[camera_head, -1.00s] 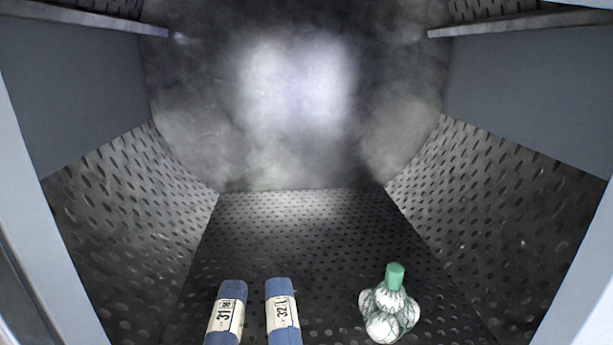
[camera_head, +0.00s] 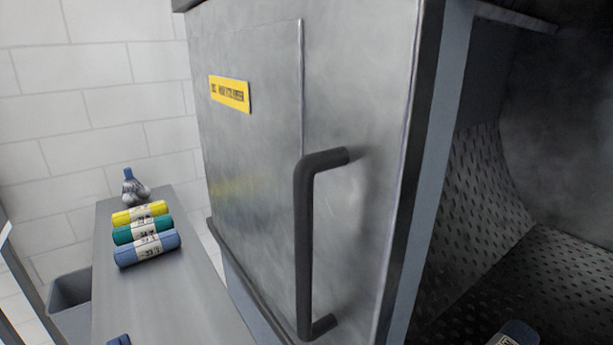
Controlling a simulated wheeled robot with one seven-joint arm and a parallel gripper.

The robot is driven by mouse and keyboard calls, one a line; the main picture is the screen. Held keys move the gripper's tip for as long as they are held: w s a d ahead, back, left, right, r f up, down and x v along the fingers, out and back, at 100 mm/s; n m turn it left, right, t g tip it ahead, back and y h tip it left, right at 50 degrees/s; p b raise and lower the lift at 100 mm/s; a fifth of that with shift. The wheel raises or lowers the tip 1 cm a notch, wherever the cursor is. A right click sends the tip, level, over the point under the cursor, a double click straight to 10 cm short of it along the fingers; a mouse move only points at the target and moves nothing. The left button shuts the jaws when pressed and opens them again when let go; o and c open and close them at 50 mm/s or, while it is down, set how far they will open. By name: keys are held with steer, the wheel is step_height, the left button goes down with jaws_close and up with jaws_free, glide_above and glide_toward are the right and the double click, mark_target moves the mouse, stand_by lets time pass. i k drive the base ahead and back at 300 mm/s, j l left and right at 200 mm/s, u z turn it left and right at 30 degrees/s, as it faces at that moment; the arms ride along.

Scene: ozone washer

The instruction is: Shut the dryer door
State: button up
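The dryer door, a steel panel (camera_head: 255,150) with a black bar handle (camera_head: 304,240) and a yellow label (camera_head: 229,94), fills the middle of the view. The handle is upright, near the panel's right side. Right of the panel, the dryer's opening is uncovered and shows the dark perforated drum (camera_head: 475,200). I cannot tell whether the door is hinged or sliding. The end of a blue roll (camera_head: 515,333) shows inside at the bottom right edge. My gripper is not in view.
A grey bench (camera_head: 165,300) at the left holds a yellow roll (camera_head: 124,216), a teal roll (camera_head: 122,236), a blue roll (camera_head: 127,257) and a netted bag (camera_head: 135,190). A grey bin (camera_head: 70,305) stands beside it. A white block wall (camera_head: 90,110) is behind.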

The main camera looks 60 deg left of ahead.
mark_target(313, 116)
steer(key=u, duration=1.6)
steer(key=j+u, duration=0.2)
steer(key=i, duration=0.05)
